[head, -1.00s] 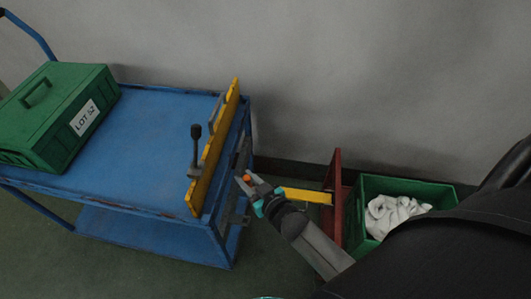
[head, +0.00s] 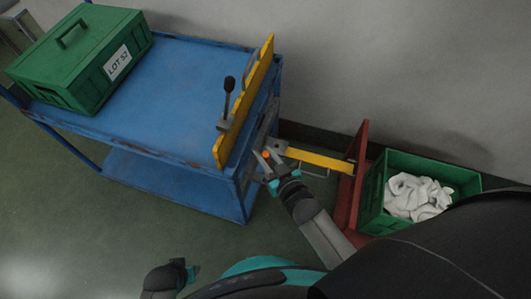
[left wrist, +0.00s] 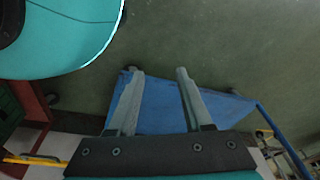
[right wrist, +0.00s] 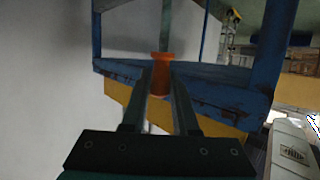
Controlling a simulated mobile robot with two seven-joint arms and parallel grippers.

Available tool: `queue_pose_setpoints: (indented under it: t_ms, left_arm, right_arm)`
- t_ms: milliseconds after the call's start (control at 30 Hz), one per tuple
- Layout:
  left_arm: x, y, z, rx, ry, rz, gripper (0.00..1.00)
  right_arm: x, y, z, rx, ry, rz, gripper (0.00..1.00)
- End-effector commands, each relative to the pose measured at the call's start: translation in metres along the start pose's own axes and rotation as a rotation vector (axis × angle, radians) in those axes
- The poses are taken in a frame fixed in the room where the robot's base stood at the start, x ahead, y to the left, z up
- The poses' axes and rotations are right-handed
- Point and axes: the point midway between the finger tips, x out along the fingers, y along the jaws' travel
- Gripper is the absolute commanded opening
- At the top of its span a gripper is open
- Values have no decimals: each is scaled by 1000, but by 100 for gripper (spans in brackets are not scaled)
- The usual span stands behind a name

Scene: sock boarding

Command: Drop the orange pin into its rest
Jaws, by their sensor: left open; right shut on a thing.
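The orange pin (head: 266,154) is held between the fingertips of my right gripper (head: 265,160), beside the right end of the blue cart (head: 180,75). In the right wrist view the orange pin (right wrist: 160,72) stands upright between the shut fingers, its flared head above them. My left gripper (head: 194,272) is low in the head view, away from the cart; the left wrist view shows its fingers (left wrist: 157,85) apart and empty. I cannot make out the pin's rest for certain.
A yellow board (head: 245,105) with a black-knobbed lever (head: 228,95) lines the cart's right edge. A yellow bar (head: 320,159) runs to a red post (head: 352,180). A green crate (head: 375,210) holds white cloth (head: 415,195). A green LOT 52 box (head: 80,60) sits on the cart.

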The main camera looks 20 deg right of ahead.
Motion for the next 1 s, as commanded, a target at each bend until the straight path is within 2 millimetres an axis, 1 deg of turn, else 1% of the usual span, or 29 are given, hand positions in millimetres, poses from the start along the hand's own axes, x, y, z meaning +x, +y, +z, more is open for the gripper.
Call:
queue_pose_setpoints:
  t_ms: [1000]
  left_arm:
    - [-37,10,-33,-9,22,15,50]
  right_arm:
    - [9,0,28,1,1,0,0]
